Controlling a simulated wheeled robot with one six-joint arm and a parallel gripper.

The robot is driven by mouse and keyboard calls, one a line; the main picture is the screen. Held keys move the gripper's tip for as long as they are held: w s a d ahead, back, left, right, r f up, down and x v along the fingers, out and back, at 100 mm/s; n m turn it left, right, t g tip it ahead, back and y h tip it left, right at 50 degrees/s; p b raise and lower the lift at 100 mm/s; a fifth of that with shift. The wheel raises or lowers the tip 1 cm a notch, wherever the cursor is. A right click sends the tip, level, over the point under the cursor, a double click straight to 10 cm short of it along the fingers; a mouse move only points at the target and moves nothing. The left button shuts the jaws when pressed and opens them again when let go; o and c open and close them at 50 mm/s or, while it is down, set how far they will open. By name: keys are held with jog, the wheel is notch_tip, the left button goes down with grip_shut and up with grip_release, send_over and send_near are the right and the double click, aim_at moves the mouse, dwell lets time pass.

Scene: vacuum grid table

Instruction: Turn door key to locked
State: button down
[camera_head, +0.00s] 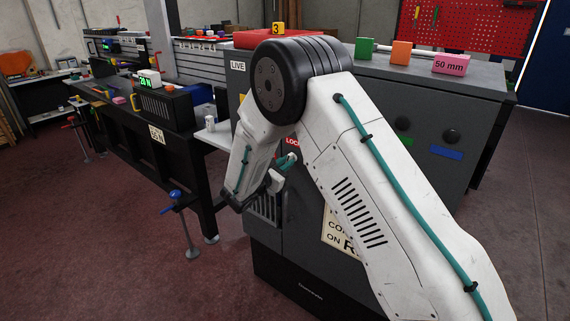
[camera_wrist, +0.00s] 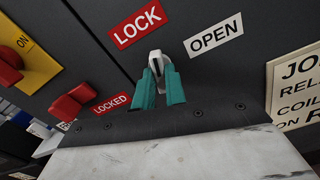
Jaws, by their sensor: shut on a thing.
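The door key (camera_wrist: 155,60) is a pale metal piece on the dark grey cabinet door, just below the red LOCK label (camera_wrist: 137,25). A white OPEN label (camera_wrist: 213,36) is to its right and a red LOCKED label (camera_wrist: 110,104) to its lower left. My gripper (camera_wrist: 160,83) has teal fingertips shut on the key, which shows between and beyond them. I cannot tell exactly which label the key points to. In the head view my gripper (camera_head: 289,161) is at the cabinet (camera_head: 272,110) front, and my arm hides much of the door and the key.
A red switch handle (camera_wrist: 70,103) and a yellow ON plate (camera_wrist: 20,42) with a red knob are left of the key. A cream sign (camera_wrist: 293,95) is at the right. Colored blocks, including a pink one (camera_head: 453,64), stand on the cabinet top. A dark workbench (camera_head: 150,120) is at left.

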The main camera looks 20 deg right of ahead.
jog(key=shift+n, duration=1.5)
jog(key=c, duration=1.4)
grip_release()
jog(key=shift+c, duration=0.2)
jog(key=v, duration=0.7)
jog(key=shift+s+a, duration=0.25)
